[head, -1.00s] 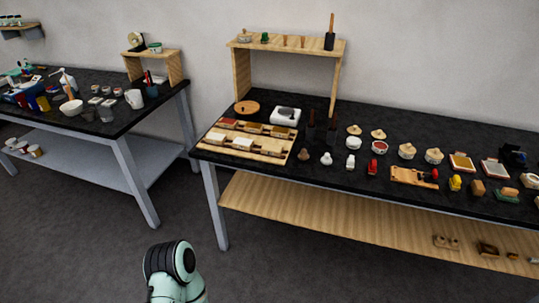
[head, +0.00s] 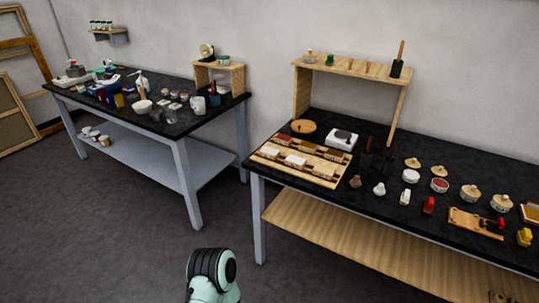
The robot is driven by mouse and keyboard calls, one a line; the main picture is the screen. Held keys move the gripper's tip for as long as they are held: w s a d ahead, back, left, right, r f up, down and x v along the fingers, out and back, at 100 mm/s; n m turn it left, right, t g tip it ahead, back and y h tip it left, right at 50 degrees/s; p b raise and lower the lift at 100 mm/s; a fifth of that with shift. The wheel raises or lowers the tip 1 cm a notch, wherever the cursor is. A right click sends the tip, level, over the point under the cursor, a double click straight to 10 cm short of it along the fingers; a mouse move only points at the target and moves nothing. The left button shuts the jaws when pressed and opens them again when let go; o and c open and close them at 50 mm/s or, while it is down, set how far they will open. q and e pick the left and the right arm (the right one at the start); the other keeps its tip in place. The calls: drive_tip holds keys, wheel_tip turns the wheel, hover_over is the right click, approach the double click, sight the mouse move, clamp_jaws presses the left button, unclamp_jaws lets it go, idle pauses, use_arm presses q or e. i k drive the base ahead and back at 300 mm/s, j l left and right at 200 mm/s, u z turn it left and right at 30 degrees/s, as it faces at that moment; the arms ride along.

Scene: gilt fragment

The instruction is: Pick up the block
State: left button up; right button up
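Several small blocks lie in a wooden tray (head: 328,184) at the left end of the right-hand black table. They include a white block (head: 295,160), a reddish block (head: 283,139) and an amber block (head: 333,154). A small red piece (head: 429,205) and a yellow piece (head: 524,237) stand farther right on the same table. I cannot tell which one is the task's block. Part of my own arm shows at the bottom middle, well short of the table. Neither of my grippers is in view.
The right-hand black table (head: 450,159) also holds lidded bowls, a white device (head: 341,138) and a wooden riser (head: 350,72). A second table (head: 175,128) with cups and bottles stands to the left. The grey floor in front (head: 90,230) is clear.

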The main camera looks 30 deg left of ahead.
sight(268, 153)
drive_tip(key=i+j+u, duration=0.1)
drive_tip(key=u, duration=1.05)
drive_tip(key=i+l+u, duration=0.1)
drive_tip(key=i+u, duration=0.25)
drive_tip(key=i+l+u, duration=0.15)
drive_tip(key=u, duration=0.2)
drive_tip(key=i+l+u, duration=0.35)
drive_tip(key=k+j, duration=0.05)
drive_tip(key=j, duration=0.05)
